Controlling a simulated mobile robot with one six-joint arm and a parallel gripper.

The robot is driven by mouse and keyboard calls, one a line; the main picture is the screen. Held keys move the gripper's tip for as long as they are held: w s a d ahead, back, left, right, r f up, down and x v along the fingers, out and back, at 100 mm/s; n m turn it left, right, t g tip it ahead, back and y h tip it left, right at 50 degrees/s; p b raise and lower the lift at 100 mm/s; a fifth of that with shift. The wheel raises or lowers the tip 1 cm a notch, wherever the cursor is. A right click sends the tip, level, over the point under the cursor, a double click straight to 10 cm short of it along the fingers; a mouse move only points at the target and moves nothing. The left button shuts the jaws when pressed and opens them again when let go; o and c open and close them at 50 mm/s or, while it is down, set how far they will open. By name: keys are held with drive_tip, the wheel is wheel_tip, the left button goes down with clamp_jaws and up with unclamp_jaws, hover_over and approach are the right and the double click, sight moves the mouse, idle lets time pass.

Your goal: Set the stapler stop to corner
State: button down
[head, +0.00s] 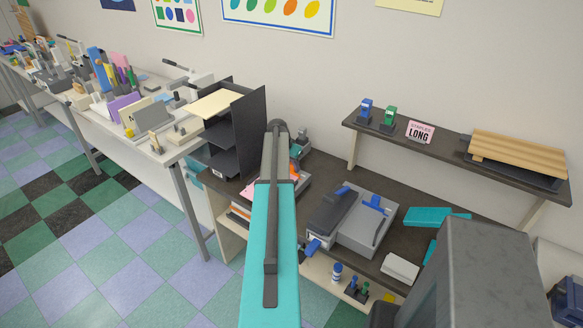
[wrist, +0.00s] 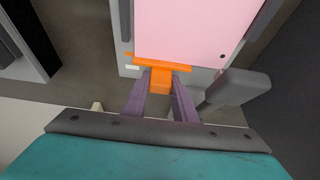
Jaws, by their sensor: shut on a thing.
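In the wrist view, my gripper (wrist: 161,82) has its purple fingers closed on the stem of an orange T-shaped piece (wrist: 160,63). The orange crossbar lies along the near edge of a pink sheet (wrist: 192,30) on a grey device. A grey lever-like part (wrist: 238,88) stands to the right. In the head view, my teal arm hides the gripper and much of this device; some pink (head: 259,190) shows beside the arm. I cannot tell from the frames whether this device is the stapler. A grey machine with blue parts (head: 362,222) stands to its right.
A black paper rack (head: 249,130) stands close left of my arm. A wall shelf (head: 450,150) holds a blue and a green item and a pink sign reading "LONG" (head: 420,132). Teal pieces (head: 435,216) and a white block (head: 400,268) lie on the dark bench at right.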

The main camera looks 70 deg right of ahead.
drive_tip(key=c, duration=1.4)
unclamp_jaws()
drive_tip(key=shift+w, duration=0.25)
drive_tip(key=shift+c, duration=0.2)
drive_tip(key=shift+s, duration=0.1)
drive_tip(key=shift+r, duration=0.1)
drive_tip(key=shift+b+v, duration=0.4)
drive_tip(key=shift+v, duration=0.5)
drive_tip(key=b+v, duration=0.3)
drive_tip(key=v, duration=0.9)
